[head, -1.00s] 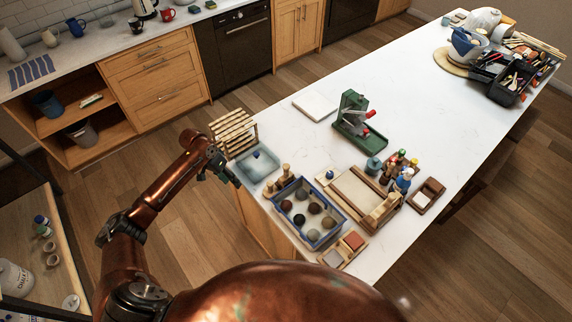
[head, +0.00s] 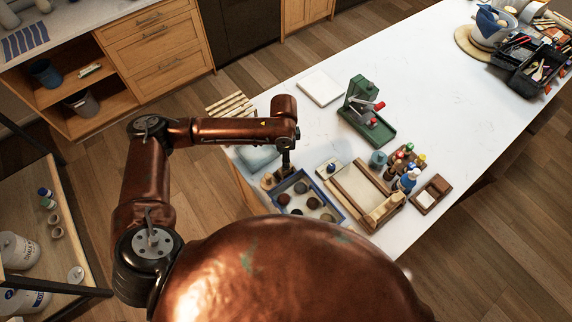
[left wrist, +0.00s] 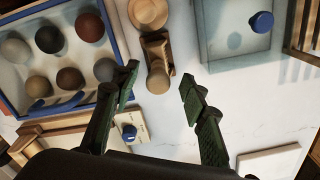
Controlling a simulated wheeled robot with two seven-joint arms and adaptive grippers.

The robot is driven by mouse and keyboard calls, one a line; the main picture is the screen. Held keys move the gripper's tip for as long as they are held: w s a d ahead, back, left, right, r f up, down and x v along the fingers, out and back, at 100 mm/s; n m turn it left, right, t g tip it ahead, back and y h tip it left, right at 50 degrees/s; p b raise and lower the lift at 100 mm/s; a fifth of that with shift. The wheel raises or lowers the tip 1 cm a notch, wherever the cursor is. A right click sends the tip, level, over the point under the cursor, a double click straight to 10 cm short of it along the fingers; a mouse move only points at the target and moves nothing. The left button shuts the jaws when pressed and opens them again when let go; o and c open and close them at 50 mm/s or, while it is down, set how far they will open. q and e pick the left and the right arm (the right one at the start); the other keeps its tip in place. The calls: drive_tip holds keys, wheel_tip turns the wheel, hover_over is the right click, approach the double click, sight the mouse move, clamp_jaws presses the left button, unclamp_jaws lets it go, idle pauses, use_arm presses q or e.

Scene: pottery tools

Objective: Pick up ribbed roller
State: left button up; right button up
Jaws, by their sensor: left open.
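Small wooden turned tools stand beside the blue tray at the near left of the counter; in the left wrist view one round-ended wooden piece (left wrist: 158,78) lies just ahead of my fingers, with a round wooden knob (left wrist: 148,12) beyond it. I cannot make out ribs on either, so I cannot tell which is the ribbed roller. A wooden roller (head: 383,211) also lies at the near end of the framed board (head: 358,190). My left gripper (left wrist: 162,84) is open and empty, pointing down above the counter; in the head view it (head: 287,172) is partly hidden by its arm. My right gripper is not in view.
The blue tray (head: 335,212) of several clay balls sits close to the gripper.

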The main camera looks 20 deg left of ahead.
use_arm(q)
drive_tip(key=f, duration=0.3)
drive_tip(key=shift+w+d+p, duration=0.15)
drive_tip(key=shift+d+p, duration=0.15)
drive_tip(key=shift+p, duration=0.05)
drive_tip(key=shift+f, duration=0.95)
drive_tip(key=c, duration=0.9)
clamp_jaws()
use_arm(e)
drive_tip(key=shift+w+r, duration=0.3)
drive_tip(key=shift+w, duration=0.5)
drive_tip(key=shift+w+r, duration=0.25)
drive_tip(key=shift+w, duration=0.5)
